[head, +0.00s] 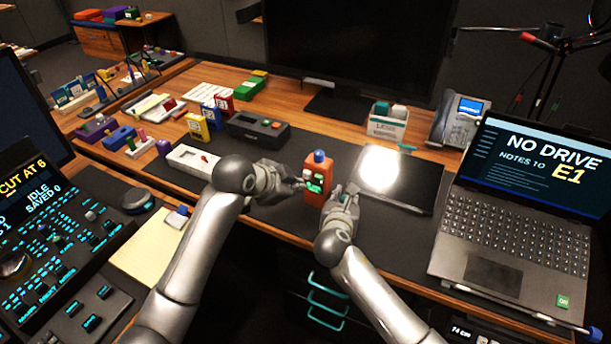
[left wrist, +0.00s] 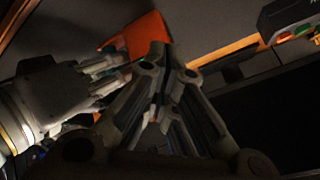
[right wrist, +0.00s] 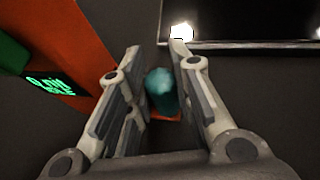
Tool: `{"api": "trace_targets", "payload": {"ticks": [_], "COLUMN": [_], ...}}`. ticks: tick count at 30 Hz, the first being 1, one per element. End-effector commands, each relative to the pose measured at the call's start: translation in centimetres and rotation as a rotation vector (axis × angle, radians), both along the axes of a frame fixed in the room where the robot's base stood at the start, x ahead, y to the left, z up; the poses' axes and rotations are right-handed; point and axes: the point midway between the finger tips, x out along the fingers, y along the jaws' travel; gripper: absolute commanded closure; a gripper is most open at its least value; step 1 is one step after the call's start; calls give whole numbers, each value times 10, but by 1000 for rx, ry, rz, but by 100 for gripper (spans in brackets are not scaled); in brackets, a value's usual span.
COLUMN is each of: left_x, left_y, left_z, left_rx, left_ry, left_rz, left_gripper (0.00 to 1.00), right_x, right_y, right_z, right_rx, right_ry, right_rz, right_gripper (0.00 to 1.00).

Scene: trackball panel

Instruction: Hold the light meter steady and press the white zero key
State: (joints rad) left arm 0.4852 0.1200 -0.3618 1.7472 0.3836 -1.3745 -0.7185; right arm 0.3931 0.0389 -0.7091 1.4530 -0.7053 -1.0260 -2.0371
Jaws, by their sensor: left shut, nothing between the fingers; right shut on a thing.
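The light meter (head: 318,200) is an orange-red block with a blue dome on top and a green display, standing upright on the dark mat. My right gripper (head: 343,190) is at its right side, shut on it. In the right wrist view, the meter's orange body (right wrist: 58,50) is left of the fingers (right wrist: 152,72), with a teal rounded part between them. My left gripper (head: 297,184) is shut and empty, its tips close to the meter's left side; contact is unclear. The left wrist view shows the closed fingers (left wrist: 158,52) before the orange body (left wrist: 135,32). I cannot make out the white key.
A laptop (head: 500,230) and a phone (head: 460,122) stand right. A dark flat tablet (head: 415,188) with a bright glare lies beside my right gripper. A grey box with buttons (head: 257,130) and a white device (head: 188,160) are behind my left arm. A yellow notepad (head: 150,250) lies left.

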Motion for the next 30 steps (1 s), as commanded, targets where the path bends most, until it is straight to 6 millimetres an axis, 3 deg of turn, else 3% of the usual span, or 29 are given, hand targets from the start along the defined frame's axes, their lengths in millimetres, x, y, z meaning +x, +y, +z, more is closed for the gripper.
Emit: {"api": "trace_targets", "payload": {"ticks": [30], "left_x": [8], "left_y": [-4], "left_z": [0], "left_rx": [0], "left_ry": [0], "left_rz": [0], "left_gripper": [100], "right_x": [0], "right_y": [0], "right_z": [-1], "right_rx": [0], "right_ry": [2], "right_rz": [-1], "right_gripper": [100]}}
